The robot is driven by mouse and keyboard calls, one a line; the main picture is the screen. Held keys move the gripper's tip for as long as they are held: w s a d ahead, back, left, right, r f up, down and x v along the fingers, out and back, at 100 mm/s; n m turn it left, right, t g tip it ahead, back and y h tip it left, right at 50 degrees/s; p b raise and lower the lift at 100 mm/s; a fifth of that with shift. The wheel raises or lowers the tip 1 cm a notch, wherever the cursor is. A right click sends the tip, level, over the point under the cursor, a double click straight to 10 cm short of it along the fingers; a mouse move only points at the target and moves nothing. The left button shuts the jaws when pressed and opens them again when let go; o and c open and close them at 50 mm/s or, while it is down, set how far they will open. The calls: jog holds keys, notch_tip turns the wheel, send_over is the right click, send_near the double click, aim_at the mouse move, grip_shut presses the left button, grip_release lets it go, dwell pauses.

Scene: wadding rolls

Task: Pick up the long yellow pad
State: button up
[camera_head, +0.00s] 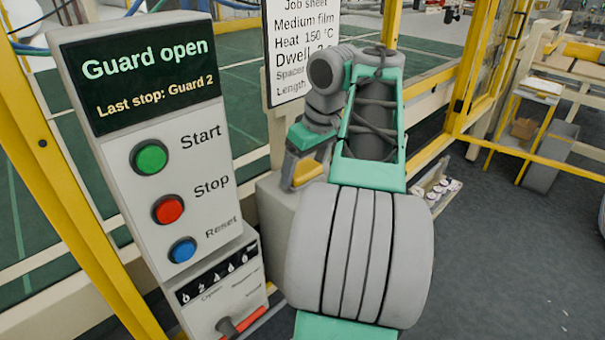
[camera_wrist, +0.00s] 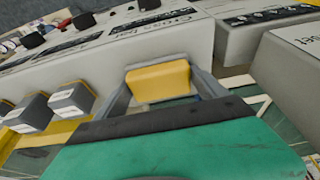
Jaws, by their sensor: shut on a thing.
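The yellow pad (camera_wrist: 158,81) sits between the two grey fingers of my gripper (camera_wrist: 162,72) in the wrist view. My gripper is shut on it, with a finger at each side. In the head view the yellow pad (camera_head: 307,173) shows as a small patch beneath my gripper (camera_head: 300,160), just above a pale box-like surface. Its lower part is hidden in both views, so I cannot tell whether it still touches what lies under it.
A control panel (camera_head: 160,150) with green, red and blue buttons stands close at the left. A job sheet (camera_head: 300,45) hangs behind my arm. Yellow guard posts (camera_head: 480,75) rise at the right. Several grey blocks (camera_wrist: 72,98) and a labelled box (camera_wrist: 150,40) lie near the pad.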

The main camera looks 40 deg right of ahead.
jog(key=c, duration=0.3)
